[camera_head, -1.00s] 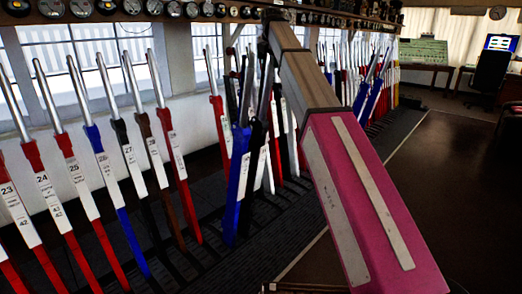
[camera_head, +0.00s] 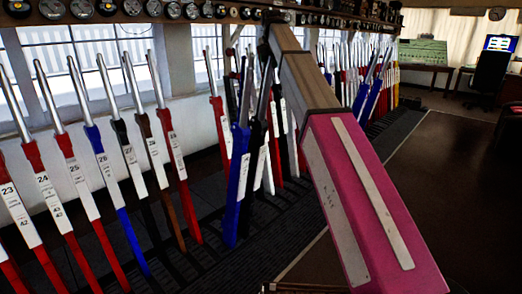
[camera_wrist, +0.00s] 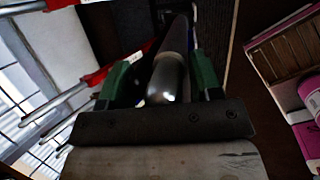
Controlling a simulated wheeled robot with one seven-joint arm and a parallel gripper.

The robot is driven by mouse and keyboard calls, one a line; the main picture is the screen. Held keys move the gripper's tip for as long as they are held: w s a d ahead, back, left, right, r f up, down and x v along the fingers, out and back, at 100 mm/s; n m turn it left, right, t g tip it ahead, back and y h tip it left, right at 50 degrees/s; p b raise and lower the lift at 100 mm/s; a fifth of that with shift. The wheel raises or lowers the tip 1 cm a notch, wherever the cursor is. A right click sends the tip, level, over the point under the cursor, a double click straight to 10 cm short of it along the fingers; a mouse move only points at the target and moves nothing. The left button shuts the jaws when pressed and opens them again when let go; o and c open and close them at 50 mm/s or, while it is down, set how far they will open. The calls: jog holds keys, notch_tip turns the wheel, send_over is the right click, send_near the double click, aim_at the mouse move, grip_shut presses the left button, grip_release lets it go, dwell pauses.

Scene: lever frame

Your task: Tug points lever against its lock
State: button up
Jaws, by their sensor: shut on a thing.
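In the wrist view, a lever with a polished metal handle (camera_wrist: 167,82) and a dark shaft beyond it stands between the two green fingers of my gripper (camera_wrist: 163,78). My gripper is shut on this handle, with one finger on each side. The lever's lower part and its lock are hidden from the wrist camera. In the head view, my pink arm covers part of the lever row, and my gripper cannot be made out clearly. A dark lever (camera_head: 259,140) shows beside a blue lever (camera_head: 237,175) near the arm's far end; I cannot tell if it is the held one.
Numbered red levers (camera_head: 172,150) and others stand close together on the left, with more levers (camera_head: 372,85) farther back. A shelf of round instruments (camera_head: 173,9) runs above. Open dark floor (camera_head: 450,170) lies to the right, with a chair (camera_head: 489,75) at the back.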

jog(key=shift+w+a, duration=0.65)
jog(key=shift+a, duration=0.05)
dwell(0.5)
jog(key=shift+s+d+f, duration=0.2)
jog(key=shift+s+d, duration=0.05)
jog(key=shift+d, duration=0.05)
jog(key=o, duration=1.3)
jog(key=shift+s+d+f, duration=0.1)
jog(key=shift+s+d, duration=0.1)
jog(key=r, duration=0.3)
jog(key=d+r, duration=0.1)
jog(key=r, duration=0.2)
jog(key=s+r, duration=0.1)
jog(key=r, duration=0.1)
jog(key=shift+d+r, duration=0.35)
jog(key=shift+r, duration=0.05)
jog(key=shift+s, duration=0.1)
